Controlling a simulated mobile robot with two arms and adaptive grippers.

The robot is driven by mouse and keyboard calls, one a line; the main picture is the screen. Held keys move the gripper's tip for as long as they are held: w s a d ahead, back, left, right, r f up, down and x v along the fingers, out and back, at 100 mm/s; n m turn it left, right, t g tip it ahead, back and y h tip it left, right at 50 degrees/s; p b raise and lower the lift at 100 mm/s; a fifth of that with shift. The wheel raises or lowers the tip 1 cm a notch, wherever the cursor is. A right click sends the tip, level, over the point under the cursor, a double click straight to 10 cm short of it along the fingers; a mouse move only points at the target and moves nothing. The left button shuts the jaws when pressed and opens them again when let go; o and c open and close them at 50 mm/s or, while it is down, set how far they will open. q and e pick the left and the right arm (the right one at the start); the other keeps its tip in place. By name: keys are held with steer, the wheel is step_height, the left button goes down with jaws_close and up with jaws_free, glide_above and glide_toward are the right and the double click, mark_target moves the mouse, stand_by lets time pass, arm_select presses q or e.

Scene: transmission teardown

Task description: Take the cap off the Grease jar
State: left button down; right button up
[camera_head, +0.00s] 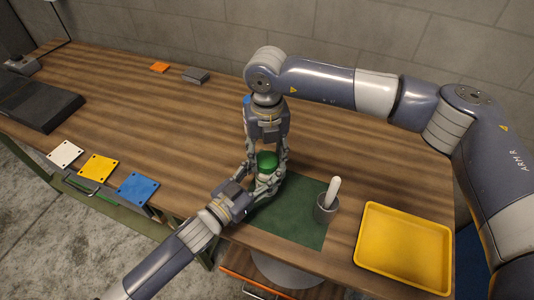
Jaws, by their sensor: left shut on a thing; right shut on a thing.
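The Grease jar stands on the green mat (308,233), mostly hidden by my two grippers. Its green cap (267,159) shows between the fingers. My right gripper (267,160) reaches down from above and is shut on the cap. My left gripper (266,182) comes in from the lower left, lower than the right one, and is shut on the jar. I cannot tell whether the cap is still seated on the jar.
A grey cup with a white-handled tool (326,207) stands on the mat's right side. A yellow tray (404,250) lies at the right. White (65,152), yellow (98,168) and blue (138,189) plates lie along the front left edge. The table's middle left is clear.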

steer(key=n, duration=1.2)
steer(key=shift+n, duration=0.4)
steer(key=n, duration=0.7)
steer(key=shift+n, duration=0.4)
steer(key=n, duration=0.7)
steer(key=shift+n, duration=0.4)
steer(key=n, duration=0.3)
steer(key=shift+n, duration=0.3)
